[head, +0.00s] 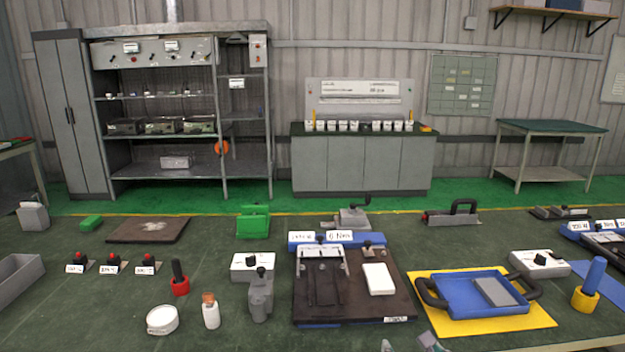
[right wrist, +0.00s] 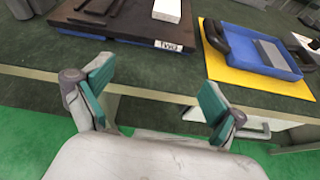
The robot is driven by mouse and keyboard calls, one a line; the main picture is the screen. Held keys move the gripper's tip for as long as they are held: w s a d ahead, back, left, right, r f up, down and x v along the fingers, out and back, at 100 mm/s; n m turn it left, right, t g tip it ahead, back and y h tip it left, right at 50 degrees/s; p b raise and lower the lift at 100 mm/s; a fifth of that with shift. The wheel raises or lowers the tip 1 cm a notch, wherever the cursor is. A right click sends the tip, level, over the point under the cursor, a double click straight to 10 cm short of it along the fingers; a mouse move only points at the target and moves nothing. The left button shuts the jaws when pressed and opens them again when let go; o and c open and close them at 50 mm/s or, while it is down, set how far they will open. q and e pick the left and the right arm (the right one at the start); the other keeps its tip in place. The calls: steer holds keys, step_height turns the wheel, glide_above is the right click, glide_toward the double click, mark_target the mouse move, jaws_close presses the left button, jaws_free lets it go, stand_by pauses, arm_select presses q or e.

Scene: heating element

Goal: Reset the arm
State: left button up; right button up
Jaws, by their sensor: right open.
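My right gripper (head: 408,344) shows only by its fingertips at the bottom edge of the head view. In the right wrist view its two green-padded fingers (right wrist: 157,88) are spread wide apart with nothing between them. The gripper is at the near side of the workbench (head: 215,225), apart from the things on it. My left gripper is not in the head view.
A dark board with fixtures (head: 350,313) lies at the bench's middle. Right of it a blue tray (head: 458,306) with dark handles sits on a yellow mat (head: 540,316). A white bottle (head: 211,315) and a round white container (head: 162,320) stand to the left.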

steer(key=s+a+f+m+g, duration=0.2)
steer(key=s+f+m, duration=0.2)
steer(key=s+m, duration=0.4)
steer(key=s+a+f+m+g, duration=0.1)
steer(key=s+f+m+g, duration=0.3)
steer(key=m, duration=0.5)
steer(key=s+d+f+m+g, duration=0.2)
steer(key=s+f+m, duration=0.1)
steer(key=s+m, duration=0.55)
steer(key=s+d+f+m+g, duration=0.2)
steer(key=s+f+m, duration=0.1)
steer(key=s+m, duration=0.55)
step_height(320, 180, down, 26)
steer(key=s+g, duration=0.1)
steer(key=s, duration=0.2)
steer(key=s+d+f+n+g, duration=0.1)
steer(key=s+d+f, duration=0.1)
steer(key=s+f, duration=1.4)
steer(key=shift+d, duration=0.35)
